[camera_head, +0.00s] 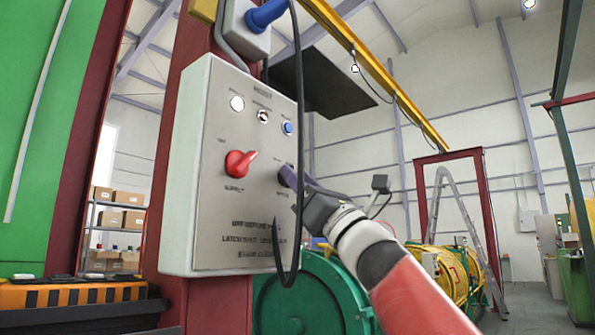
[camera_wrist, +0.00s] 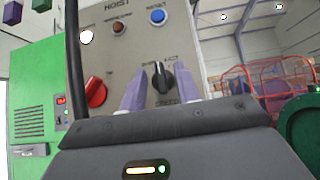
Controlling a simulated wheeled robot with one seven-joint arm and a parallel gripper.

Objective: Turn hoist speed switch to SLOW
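The grey HOIST panel (camera_head: 215,200) stands upright, and it fills the middle of the wrist view (camera_wrist: 215,75). Its black speed knob (camera_wrist: 161,78) is on the right of the panel, with small lettering above and below that I cannot read surely. A pale mark on the knob points roughly upward. My gripper (camera_wrist: 161,88) has its two purple fingers on either side of the knob, with gaps visible. The fingers are open; I cannot tell whether they touch the knob. In the head view my gripper (camera_head: 286,176) covers the knob.
A red rotary switch (camera_head: 240,163) sits left of the knob, also seen in the wrist view (camera_wrist: 96,92). White, dark and blue buttons (camera_head: 288,127) run above. A black cable (camera_head: 299,90) hangs down in front of the panel, close to my gripper.

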